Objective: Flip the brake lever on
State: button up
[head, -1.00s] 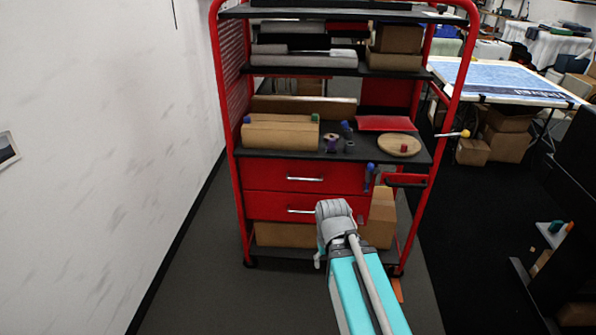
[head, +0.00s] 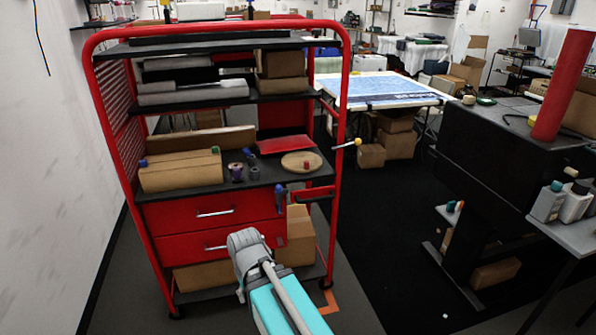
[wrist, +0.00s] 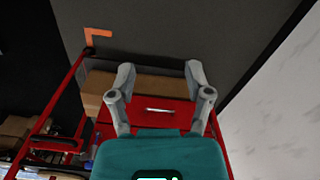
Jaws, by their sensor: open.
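A lever with a yellow knob (head: 357,142) sticks out to the right from the right post of a red cart (head: 341,110). It is the only lever-like part I can make out, and I cannot tell whether it is the brake lever or how it is set. My gripper (wrist: 159,82) shows in the wrist view with its two grey fingers spread apart and nothing between them. It points down toward the cart's red drawers.
The cart's shelf holds a brown box (head: 180,172), spools, a round wooden plate (head: 301,162) and a red pad (head: 284,145). A white wall stands close on the left. Black furniture (head: 500,150) stands at right. Dark floor (head: 385,215) lies open between it and the cart.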

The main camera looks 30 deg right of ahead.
aim_at(358, 142)
jog(key=k, duration=1.35)
jog(key=z, duration=0.55)
jog(key=i, duration=1.65)
jog(key=u, duration=0.55)
